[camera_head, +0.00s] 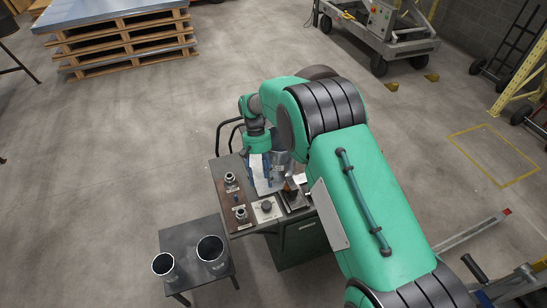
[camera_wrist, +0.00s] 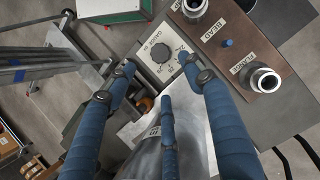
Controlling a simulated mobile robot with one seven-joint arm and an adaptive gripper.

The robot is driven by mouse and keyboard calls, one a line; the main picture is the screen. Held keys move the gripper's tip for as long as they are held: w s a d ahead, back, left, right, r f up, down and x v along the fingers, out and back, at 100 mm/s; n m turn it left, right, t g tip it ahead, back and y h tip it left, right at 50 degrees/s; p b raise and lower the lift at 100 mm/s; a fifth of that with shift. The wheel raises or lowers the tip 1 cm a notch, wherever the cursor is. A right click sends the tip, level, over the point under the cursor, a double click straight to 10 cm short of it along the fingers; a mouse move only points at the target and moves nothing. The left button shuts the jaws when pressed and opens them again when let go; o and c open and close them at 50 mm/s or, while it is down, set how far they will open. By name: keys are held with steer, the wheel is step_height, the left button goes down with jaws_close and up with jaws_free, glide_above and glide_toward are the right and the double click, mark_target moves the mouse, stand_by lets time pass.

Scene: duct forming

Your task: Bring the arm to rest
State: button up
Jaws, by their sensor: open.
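My gripper (camera_wrist: 166,84) has blue padded fingers, spread apart with nothing visible between their tips. In the head view my gripper (camera_head: 268,172) hangs over the workbench (camera_head: 240,226), partly hidden by my arm. My arm (camera_head: 350,180) is bent and reaches out over the bench. A light panel with a dark gauge dial (camera_wrist: 160,53) lies beyond the fingertips in the wrist view. A shiny curved metal piece (camera_wrist: 143,163) is below the fingers, partly hidden by them. I cannot tell whether a finger touches it.
Two round metal fittings (camera_wrist: 264,80) stand on a brown labelled board (camera_wrist: 225,45). A pallet stack (camera_head: 125,40) and wheeled cart (camera_head: 385,40) stand farther back.

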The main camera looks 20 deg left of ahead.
steer(key=shift+r, duration=0.1)
steer(key=w+d+r+m+t+y, duration=0.1)
steer(key=w+d+r, duration=0.1)
steer(key=d+r, duration=0.9)
steer(key=w+d+r+m+t+y, duration=0.2)
steer(key=d+r, duration=0.8)
steer(key=r, duration=0.4)
steer(key=s+d+r+m+t, duration=0.1)
steer(key=s+d+r, duration=0.2)
steer(key=d+r, duration=0.3)
steer(key=s+d+r+t, duration=0.1)
steer(key=s+d+r, duration=0.3)
steer(key=d, duration=0.4)
steer(key=s+d+r+m+t, duration=0.2)
steer(key=s+d+m+t, duration=0.2)
steer(key=s+d, duration=1.4)
steer(key=s, duration=0.2)
steer(key=shift+s+r+b, duration=0.25)
steer(key=shift+s+b, duration=0.15)
